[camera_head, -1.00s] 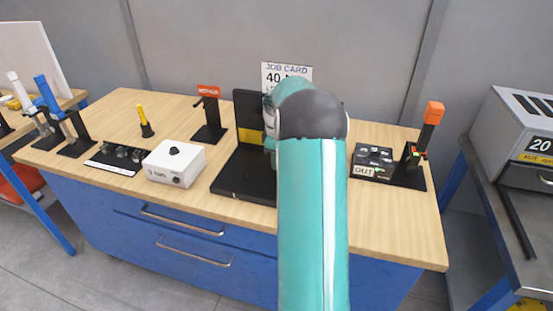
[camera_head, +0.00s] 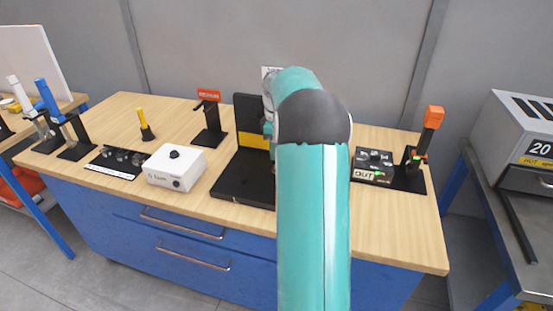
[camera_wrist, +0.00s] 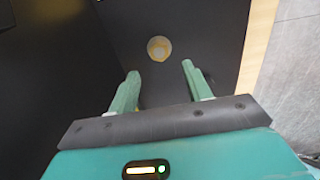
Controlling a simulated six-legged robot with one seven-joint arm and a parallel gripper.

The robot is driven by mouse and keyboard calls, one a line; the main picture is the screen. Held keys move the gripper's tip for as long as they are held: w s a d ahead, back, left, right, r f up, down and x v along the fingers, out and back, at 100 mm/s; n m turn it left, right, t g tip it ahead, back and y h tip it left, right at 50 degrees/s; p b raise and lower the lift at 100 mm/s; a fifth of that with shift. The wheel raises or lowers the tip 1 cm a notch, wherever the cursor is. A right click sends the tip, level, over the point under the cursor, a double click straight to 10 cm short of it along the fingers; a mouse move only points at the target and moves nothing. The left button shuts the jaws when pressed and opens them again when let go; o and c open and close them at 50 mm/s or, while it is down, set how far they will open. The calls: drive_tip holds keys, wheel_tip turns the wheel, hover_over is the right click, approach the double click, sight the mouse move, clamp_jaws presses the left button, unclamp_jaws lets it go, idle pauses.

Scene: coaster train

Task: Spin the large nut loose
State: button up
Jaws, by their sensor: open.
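In the wrist view my gripper (camera_wrist: 160,70) is open, with its two green fingers apart and nothing visible between them. A small round cream-coloured piece with a pale rim (camera_wrist: 159,48) lies just beyond the fingertips, on or in a dark plate (camera_wrist: 205,30). I cannot tell whether it is the large nut, a bolt end or a hole. In the head view a black stand (camera_head: 247,170) with a yellow patch stands at the middle of the bench. My teal arm covers its right side and hides my gripper there. No nut is clearly recognizable.
A white box with a black knob (camera_head: 174,168) sits left of the stand on the wooden bench (camera_head: 190,130). A black holder with a red sign (camera_head: 210,120) is behind it. An OUT tray (camera_head: 373,168) and an orange-topped tool (camera_head: 432,118) are at right.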

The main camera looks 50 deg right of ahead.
wheel_tip(320, 180, up, 7)
idle(0.5)
